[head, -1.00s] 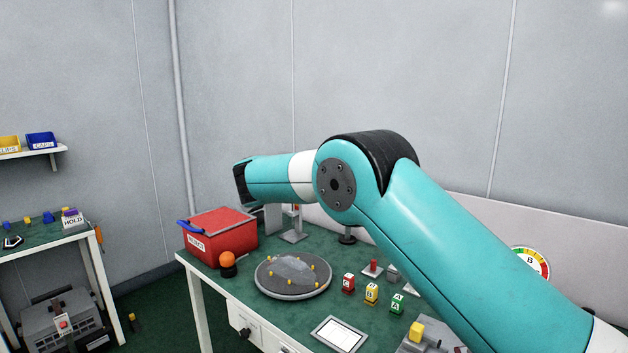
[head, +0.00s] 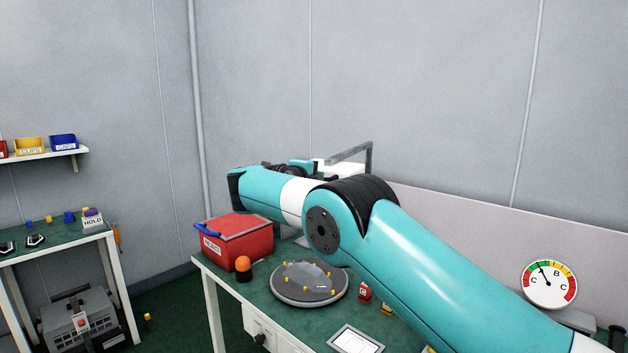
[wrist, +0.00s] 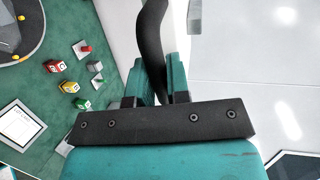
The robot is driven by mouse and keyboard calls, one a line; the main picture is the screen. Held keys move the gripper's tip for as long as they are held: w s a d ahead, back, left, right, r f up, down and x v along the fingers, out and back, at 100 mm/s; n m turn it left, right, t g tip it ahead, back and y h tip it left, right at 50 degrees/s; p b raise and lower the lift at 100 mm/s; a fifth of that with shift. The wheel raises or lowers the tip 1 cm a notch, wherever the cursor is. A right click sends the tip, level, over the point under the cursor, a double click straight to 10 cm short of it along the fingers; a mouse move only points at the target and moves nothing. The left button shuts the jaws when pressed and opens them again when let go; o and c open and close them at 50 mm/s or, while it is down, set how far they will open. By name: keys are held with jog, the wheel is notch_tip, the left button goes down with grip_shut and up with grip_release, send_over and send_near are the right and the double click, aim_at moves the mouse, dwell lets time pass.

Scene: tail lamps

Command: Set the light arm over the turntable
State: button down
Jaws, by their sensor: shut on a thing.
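The turntable (head: 284,299) is a round grey disc on the green bench, with a clear piece and several yellow pegs on it. Its edge also shows at the upper left of the wrist view (wrist: 36,34). A grey angled bar (head: 350,153) with a white part, which looks like the light arm, shows behind my arm, above the bench and to the right of the turntable. In the wrist view, my gripper (wrist: 160,84) is shut on a dark curved bar (wrist: 152,40), apparently the light arm's handle. My arm hides most of the grip in the head view.
A red bin (head: 238,238) and an orange-topped beacon (head: 243,268) stand left of the turntable. Lettered blocks (wrist: 69,87) and a white tablet (head: 356,340) lie to its right and front. A dial (head: 549,284) is at the right wall.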

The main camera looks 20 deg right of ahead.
jog(key=c, duration=1.1)
grip_release()
jog(key=shift+d, duration=0.2)
jog(key=shift+a, duration=0.1)
jog(key=shift+s+a, duration=0.15)
jog(key=shift+a, duration=0.15)
jog(key=v, duration=1.6)
jog(key=shift+s+a+r+b, duration=0.2)
jog(key=shift+s+b, duration=0.05)
jog(key=shift+b, duration=0.15)
jog(key=shift+f, duration=0.1)
